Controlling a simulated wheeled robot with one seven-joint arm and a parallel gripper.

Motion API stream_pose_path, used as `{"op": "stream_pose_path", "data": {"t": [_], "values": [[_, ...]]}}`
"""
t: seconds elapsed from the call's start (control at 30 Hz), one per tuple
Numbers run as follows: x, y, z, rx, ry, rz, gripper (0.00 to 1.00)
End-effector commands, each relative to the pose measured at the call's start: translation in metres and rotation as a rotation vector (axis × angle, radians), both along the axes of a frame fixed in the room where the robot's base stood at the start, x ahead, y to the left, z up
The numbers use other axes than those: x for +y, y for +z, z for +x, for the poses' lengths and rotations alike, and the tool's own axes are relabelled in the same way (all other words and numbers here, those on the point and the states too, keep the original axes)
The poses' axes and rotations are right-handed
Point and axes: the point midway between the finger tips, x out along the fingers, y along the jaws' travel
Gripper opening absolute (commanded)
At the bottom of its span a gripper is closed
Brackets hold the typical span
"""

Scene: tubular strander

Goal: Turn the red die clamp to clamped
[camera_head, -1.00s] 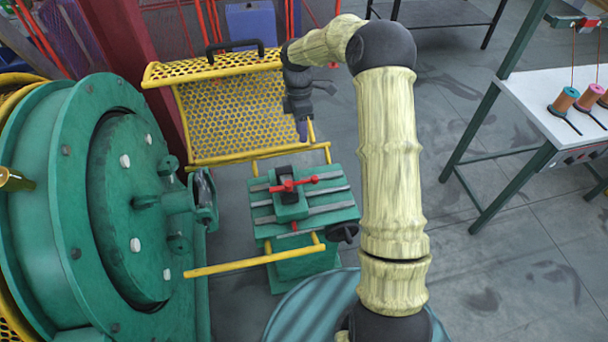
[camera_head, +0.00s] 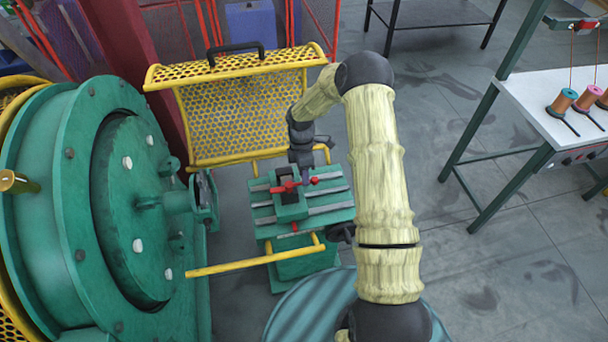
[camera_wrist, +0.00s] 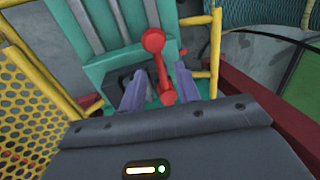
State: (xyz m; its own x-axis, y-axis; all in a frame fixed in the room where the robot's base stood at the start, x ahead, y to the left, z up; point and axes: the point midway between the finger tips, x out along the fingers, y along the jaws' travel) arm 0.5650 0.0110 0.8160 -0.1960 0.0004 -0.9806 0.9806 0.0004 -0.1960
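The red die clamp (camera_head: 287,187) is a red handle with a ball end on the green die block (camera_head: 291,211). In the wrist view the red clamp handle (camera_wrist: 157,62) lies between the two fingers of my gripper (camera_wrist: 155,85). The fingers stand apart on either side of it, and a gap shows around the handle. In the head view my gripper (camera_head: 302,160) is just above and behind the clamp, pointing down. Its fingertips are hard to make out there.
A yellow mesh guard (camera_head: 240,115) stands behind the block. A yellow bar (camera_head: 240,264) runs in front of it. The large green drum (camera_head: 130,210) is to the left. A white-topped table (camera_head: 560,100) with spools is at the right, with open floor between.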

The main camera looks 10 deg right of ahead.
Motion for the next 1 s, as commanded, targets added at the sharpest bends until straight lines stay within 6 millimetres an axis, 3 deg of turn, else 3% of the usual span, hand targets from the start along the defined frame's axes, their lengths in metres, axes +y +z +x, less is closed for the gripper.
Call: {"op": "stream_pose_path", "data": {"t": [0.13,0.4,0.6,1.0], "values": [[-0.0003,-0.0107,-0.0025,0.0,0.0,-0.001,0.33],[-0.0003,-0.0124,-0.0026,-0.001,0.0,-0.001,0.33],[-0.0003,-0.0122,-0.0024,-0.001,0.0,-0.001,0.0],[-0.004,-0.0117,-0.0027,-0.001,-0.017,0.0,0.0]]}}
